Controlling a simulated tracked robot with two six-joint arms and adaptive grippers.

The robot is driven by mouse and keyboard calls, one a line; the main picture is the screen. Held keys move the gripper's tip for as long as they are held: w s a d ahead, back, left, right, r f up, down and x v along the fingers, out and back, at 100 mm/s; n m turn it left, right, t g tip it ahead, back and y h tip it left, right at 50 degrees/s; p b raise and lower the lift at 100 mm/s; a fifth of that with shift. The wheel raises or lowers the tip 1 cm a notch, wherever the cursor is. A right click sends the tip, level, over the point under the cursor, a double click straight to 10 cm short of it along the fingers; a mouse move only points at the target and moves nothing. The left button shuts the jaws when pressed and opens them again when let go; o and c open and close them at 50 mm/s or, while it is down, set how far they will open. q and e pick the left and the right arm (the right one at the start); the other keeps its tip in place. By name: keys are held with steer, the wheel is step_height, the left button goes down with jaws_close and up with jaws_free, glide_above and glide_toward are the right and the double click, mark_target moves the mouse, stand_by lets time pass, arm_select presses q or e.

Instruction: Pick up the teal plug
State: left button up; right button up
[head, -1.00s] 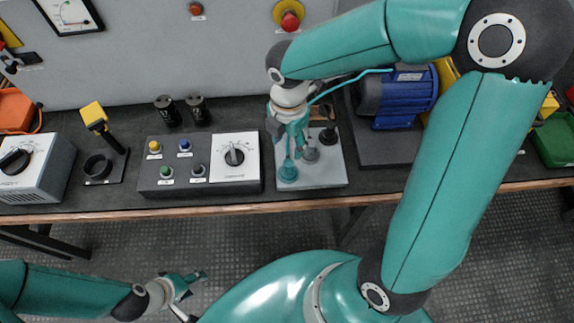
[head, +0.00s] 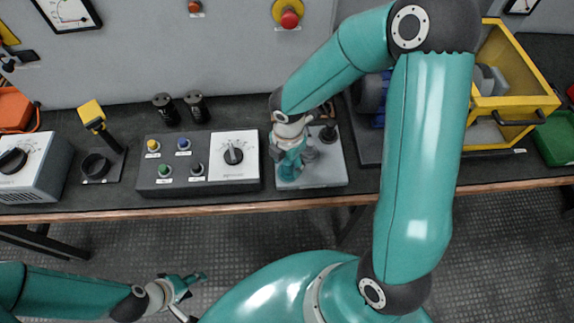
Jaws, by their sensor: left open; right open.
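The teal plug (head: 287,183) stands near the front left of a light grey plate (head: 327,174) on the bench. Its upper part is hidden behind my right gripper, so only its lower end shows. My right gripper (head: 289,166) is open and points down over the plug; I cannot tell whether the fingers touch it. My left gripper (head: 188,283) is open and empty, low in front of the bench.
A grey plug (head: 311,153) and a dark plug (head: 328,134) stand on the plate close to my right gripper. A control box (head: 198,163) with buttons and a dial is just left. A yellow guard (head: 510,85) stands to the right, behind my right arm.

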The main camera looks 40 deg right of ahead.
jaws_close()
steer(key=shift+r, duration=0.15)
